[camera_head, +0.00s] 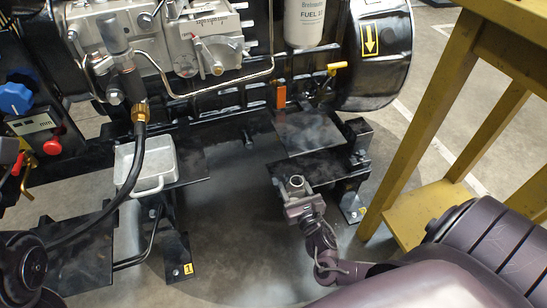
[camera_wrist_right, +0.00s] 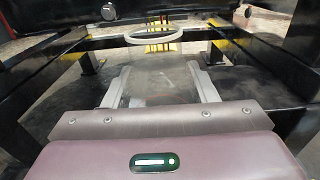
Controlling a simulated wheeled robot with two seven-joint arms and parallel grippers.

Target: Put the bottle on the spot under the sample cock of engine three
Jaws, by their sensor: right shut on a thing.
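My right gripper (camera_head: 298,200) is shut on a small clear bottle (camera_wrist_right: 152,78) with a pale ring-shaped mouth. In the wrist view the bottle stands between the two grey fingers, mouth up. In the head view only the bottle's rim (camera_head: 296,181) shows clearly, over the front left part of a black stand (camera_head: 335,163). A yellow-handled cock (camera_head: 337,66) sits on the engine's lower side, above a dark flat plate (camera_head: 308,131). I cannot make out a marked spot or an engine number. My left gripper is not in view.
A metal tray (camera_head: 158,163) with a handle rests on a black shelf at left, beside a black hose (camera_head: 135,185). A yellow table (camera_head: 445,110) stands close on the right. A white fuel filter (camera_head: 305,22) hangs above. Open floor (camera_head: 235,240) lies between the stands.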

